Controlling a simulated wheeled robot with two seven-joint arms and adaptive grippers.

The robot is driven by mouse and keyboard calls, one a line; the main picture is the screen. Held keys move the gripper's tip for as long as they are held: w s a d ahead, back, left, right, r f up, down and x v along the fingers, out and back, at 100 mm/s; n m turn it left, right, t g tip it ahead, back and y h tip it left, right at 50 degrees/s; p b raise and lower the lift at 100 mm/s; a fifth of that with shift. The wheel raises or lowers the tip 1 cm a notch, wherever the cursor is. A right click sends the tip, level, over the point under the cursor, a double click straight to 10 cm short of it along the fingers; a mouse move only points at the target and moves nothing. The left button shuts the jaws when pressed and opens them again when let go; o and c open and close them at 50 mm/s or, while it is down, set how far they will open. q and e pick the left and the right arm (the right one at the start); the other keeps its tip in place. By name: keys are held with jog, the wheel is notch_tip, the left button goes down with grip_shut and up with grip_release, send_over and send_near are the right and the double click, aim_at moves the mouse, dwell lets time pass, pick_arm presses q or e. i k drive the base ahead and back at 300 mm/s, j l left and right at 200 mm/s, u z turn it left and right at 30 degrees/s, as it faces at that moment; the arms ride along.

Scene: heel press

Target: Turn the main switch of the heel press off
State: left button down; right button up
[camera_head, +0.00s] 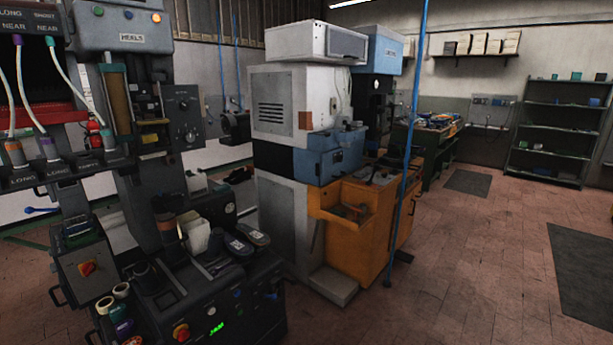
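The heel press (150,225) is the dark machine at the left, with a "HEELS" label (132,38) at its top. A red rotary switch (88,268) is on the grey box at its left side. A second red switch with yellow around it (181,332) is low on the front panel, near the bottom edge of the picture. I cannot tell from this view which one is the main switch, nor read its position. A green lit display (216,329) glows beside the lower switch. Neither of my grippers is in view.
An orange bench unit (362,240) and a white and blue machine (290,130) stand right of the press. A thin blue pole (408,150) rises before them. The tiled floor (480,270) at the right is open, with dark mats. Shelves (560,130) stand at the back.

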aim_at(88, 268)
jog(key=u, duration=1.55)
